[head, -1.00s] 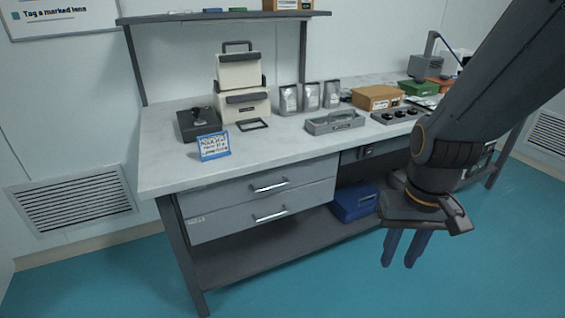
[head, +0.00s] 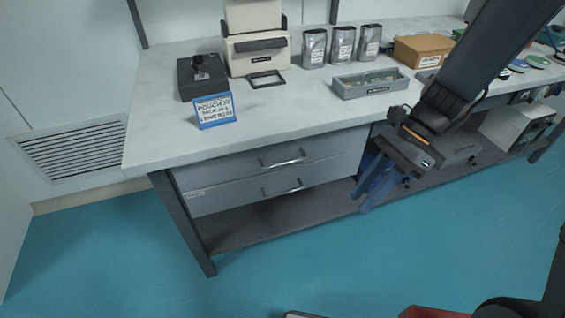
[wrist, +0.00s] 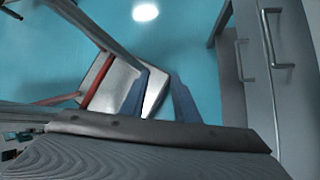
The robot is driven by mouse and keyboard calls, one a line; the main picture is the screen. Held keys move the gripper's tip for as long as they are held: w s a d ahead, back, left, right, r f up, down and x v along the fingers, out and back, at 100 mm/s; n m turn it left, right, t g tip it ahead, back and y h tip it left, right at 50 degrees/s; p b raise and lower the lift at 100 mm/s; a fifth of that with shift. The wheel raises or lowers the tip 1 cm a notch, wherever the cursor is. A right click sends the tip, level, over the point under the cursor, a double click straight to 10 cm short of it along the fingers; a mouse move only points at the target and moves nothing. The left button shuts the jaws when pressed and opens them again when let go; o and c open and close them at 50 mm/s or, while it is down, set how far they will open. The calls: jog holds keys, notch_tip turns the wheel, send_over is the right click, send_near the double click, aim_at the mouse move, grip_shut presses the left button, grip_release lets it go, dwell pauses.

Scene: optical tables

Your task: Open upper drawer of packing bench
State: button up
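The packing bench (head: 150,150) has two grey drawers stacked under its left part. The upper drawer (head: 225,172) looks closed, with a bar handle (head: 283,160) across its front. The lower drawer (head: 225,196) looks closed too. My gripper (head: 361,201) is to the right of both handles, in front of the bench and apart from them. Its blue fingers point down. In the wrist view my gripper (wrist: 158,74) is open, with a gap between its fingers and nothing in it. The upper handle (wrist: 268,40) shows upright at the right there.
The benchtop bears a blue-framed sign (head: 215,110), a dark device (head: 203,77), a grey tray (head: 370,84), silver pouches (head: 343,45) and a cardboard box (head: 424,50). A lower shelf (head: 240,232) runs under the drawers.

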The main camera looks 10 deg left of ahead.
jog(key=w+a+f+m+g+y, duration=0.1)
jog(key=w+a+f+m+y, duration=0.1)
jog(key=w+a+m+y, duration=0.25)
jog(key=w+a+f+m+y, duration=0.25)
jog(key=a+m, duration=0.25)
jog(key=m, duration=0.3)
jog(key=m+t+y, duration=0.3)
jog(key=m+y, duration=0.2)
jog(key=m, duration=0.5)
send_near(288, 163)
jog(key=a, duration=0.4)
jog(key=shift+s+a+f+n, duration=0.15)
jog(key=shift+s+a+n, duration=0.1)
jog(key=shift+s+a, duration=0.1)
jog(key=a, duration=0.2)
jog(key=a+p, duration=0.1)
jog(key=a, duration=0.1)
jog(key=s+a, duration=0.1)
jog(key=a, duration=0.1)
jog(key=shift+a+f, duration=0.25)
jog(key=shift+a, duration=0.1)
grip_shut()
